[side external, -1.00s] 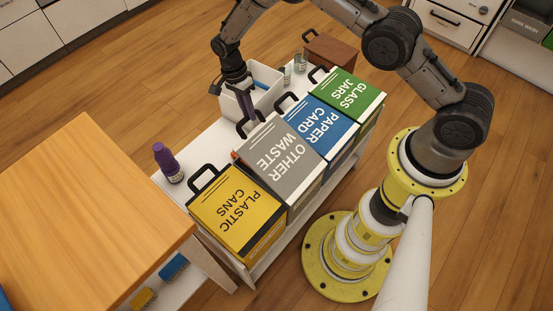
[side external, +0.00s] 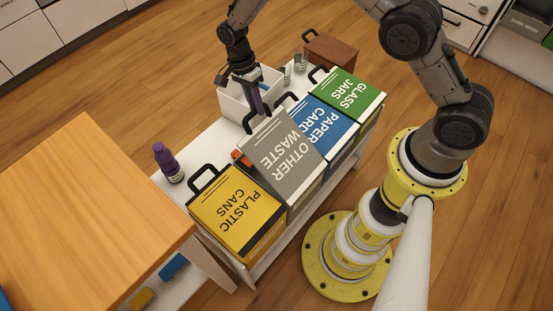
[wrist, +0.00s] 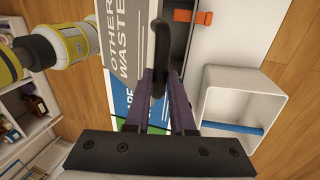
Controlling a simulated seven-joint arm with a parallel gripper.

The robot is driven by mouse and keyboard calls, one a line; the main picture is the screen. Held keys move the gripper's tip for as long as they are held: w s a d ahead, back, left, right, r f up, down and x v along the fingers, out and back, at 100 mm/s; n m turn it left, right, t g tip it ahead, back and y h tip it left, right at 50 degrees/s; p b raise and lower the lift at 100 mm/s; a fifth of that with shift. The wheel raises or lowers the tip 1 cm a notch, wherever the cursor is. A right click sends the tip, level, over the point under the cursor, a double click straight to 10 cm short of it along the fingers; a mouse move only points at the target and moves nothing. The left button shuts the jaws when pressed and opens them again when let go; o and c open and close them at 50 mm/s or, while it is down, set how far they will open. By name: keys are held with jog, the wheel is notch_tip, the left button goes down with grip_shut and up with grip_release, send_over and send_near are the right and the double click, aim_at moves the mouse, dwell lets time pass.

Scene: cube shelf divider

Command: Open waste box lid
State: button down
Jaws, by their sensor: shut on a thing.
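The grey "OTHER WASTE" lid (side external: 284,150) is tilted up at its handle side, above the row of waste boxes. Its lettering also shows in the wrist view (wrist: 120,45). My gripper (side external: 257,107) is at the raised edge of this lid. In the wrist view, the purple fingers of my gripper (wrist: 161,88) are shut on the lid's black handle (wrist: 163,45). A dark gap in the box (wrist: 180,45) shows beside the raised lid. Most of the box's inside is hidden.
The yellow "PLASTIC CANS" box (side external: 235,205), blue "PAPER CARD" box (side external: 330,130) and green "GLASS JARS" box (side external: 348,93) are closed on either side. A white bin (side external: 232,103) stands close behind my gripper. A purple bottle (side external: 168,163) stands at the left.

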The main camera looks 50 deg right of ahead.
jog(key=shift+s+r, duration=0.25)
jog(key=shift+s, duration=0.3)
jog(key=shift+s+r, duration=1.45)
jog(key=shift+r, duration=0.1)
jog(key=shift+s+r, duration=0.65)
jog(key=shift+s, duration=0.2)
jog(key=shift+s+r, duration=0.65)
jog(key=shift+s, duration=0.15)
